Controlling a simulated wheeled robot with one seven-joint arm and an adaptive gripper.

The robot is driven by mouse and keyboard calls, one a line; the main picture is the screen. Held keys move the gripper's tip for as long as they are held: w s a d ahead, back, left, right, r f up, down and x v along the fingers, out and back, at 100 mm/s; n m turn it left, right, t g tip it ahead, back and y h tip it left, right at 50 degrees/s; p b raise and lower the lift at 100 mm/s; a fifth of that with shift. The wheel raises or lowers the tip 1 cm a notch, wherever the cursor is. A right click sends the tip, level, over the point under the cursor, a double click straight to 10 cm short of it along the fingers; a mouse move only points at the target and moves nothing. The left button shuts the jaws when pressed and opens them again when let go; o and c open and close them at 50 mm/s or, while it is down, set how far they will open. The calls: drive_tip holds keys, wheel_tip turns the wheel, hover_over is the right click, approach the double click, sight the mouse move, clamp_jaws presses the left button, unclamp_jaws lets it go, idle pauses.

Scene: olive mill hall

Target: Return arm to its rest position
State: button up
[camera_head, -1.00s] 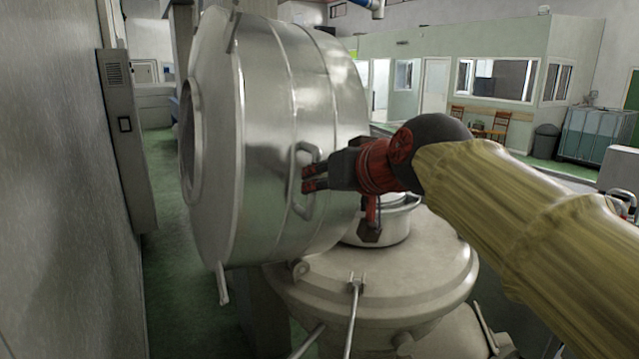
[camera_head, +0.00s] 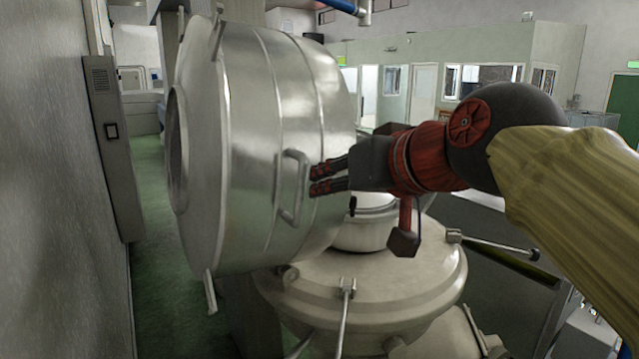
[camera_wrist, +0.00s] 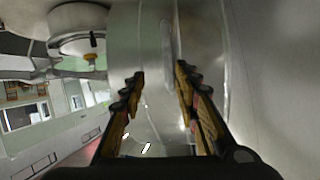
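My gripper (camera_head: 318,178) points left at the side of a large shiny steel drum lid (camera_head: 250,130), which is tilted up on its edge. Its fingertips are just right of the lid's looped handle (camera_head: 292,188) and appear apart from it. In the wrist view, my gripper (camera_wrist: 160,72) has its two fingers spread with a clear gap and nothing between them. The handle (camera_wrist: 166,55) shows beyond the fingertips against the steel. My arm reaches in from the right of the head view.
A rounded metal machine body (camera_head: 365,285) with a smaller pot-like top (camera_head: 370,222) stands below my gripper. A grey wall (camera_head: 60,200) with an electrical box (camera_head: 112,130) closes the left side. Pale office walls (camera_head: 480,50) are far behind.

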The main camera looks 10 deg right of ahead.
drive_tip(key=s+d+f+g+h, duration=0.1)
drive_tip(key=s+f, duration=0.5)
drive_tip(key=f, duration=0.6)
drive_tip(key=s+d+f+g+h, duration=0.1)
drive_tip(key=s+f, duration=0.4)
drive_tip(key=f, duration=0.7)
drive_tip(key=s+d+f+g+h, duration=0.1)
drive_tip(key=s+d+f+g, duration=0.2)
drive_tip(key=f, duration=0.9)
drive_tip(key=s+g, duration=0.2)
drive_tip(key=s, duration=0.1)
drive_tip(key=shift+s+f, duration=0.35)
drive_tip(key=shift+c, duration=0.2)
